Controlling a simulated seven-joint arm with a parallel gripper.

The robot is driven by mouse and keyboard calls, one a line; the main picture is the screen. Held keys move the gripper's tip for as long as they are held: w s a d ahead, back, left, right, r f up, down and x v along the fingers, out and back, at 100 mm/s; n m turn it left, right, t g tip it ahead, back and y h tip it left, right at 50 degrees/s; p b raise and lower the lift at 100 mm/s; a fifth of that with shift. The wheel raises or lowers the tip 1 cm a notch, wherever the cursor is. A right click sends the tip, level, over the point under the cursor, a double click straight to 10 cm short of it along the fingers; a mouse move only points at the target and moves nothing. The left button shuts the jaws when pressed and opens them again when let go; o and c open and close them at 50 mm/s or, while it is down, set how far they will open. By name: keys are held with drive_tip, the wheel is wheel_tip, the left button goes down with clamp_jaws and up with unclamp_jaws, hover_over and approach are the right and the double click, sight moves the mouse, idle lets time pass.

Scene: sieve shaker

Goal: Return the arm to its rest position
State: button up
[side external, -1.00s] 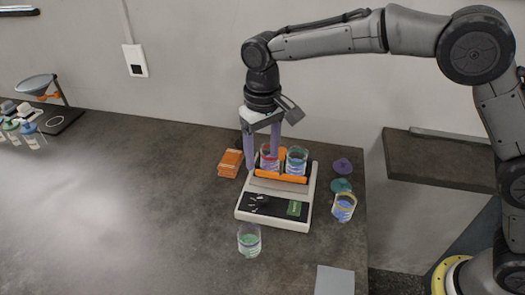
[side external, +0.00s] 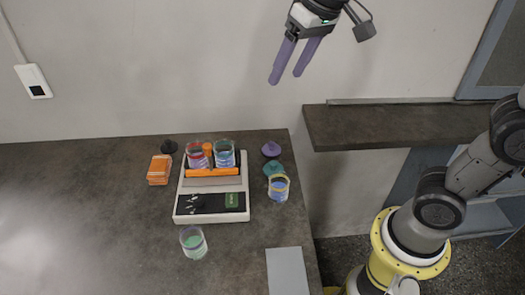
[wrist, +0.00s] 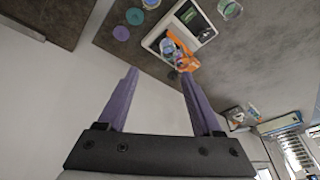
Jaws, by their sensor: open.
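My gripper (side external: 291,78) is open and empty, raised high in front of the wall, above and right of the sieve shaker. Its two purple fingers (wrist: 160,95) stand apart in the wrist view with nothing between them. The sieve shaker (side external: 212,203) is a white machine with a black front panel and an orange clamp (side external: 212,172). Two clear cups sit at its back, one red-rimmed (side external: 197,155) and one with a dark teal rim (side external: 224,154). The shaker also shows at the top of the wrist view (wrist: 200,24).
A yellow-rimmed cup (side external: 279,188) and purple (side external: 271,149) and teal (side external: 273,169) lids lie right of the shaker. A green cup (side external: 193,242) stands in front, an orange stack (side external: 159,169) left. A grey plate (side external: 287,271) lies near the edge. A shelf (side external: 400,123) juts out right.

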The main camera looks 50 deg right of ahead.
drive_tip(key=s+d+f, duration=0.2)
drive_tip(key=s+f, duration=0.2)
drive_tip(key=s, duration=0.4)
drive_tip(key=s+d+f+n+t, duration=0.1)
drive_tip(key=s+d+f, duration=0.2)
drive_tip(key=s+f, duration=0.2)
drive_tip(key=s, duration=0.2)
drive_tip(key=shift+s+f+n+h, duration=0.15)
drive_tip(key=shift+s+n+h, duration=0.15)
drive_tip(key=shift+s, duration=0.05)
idle(1.2)
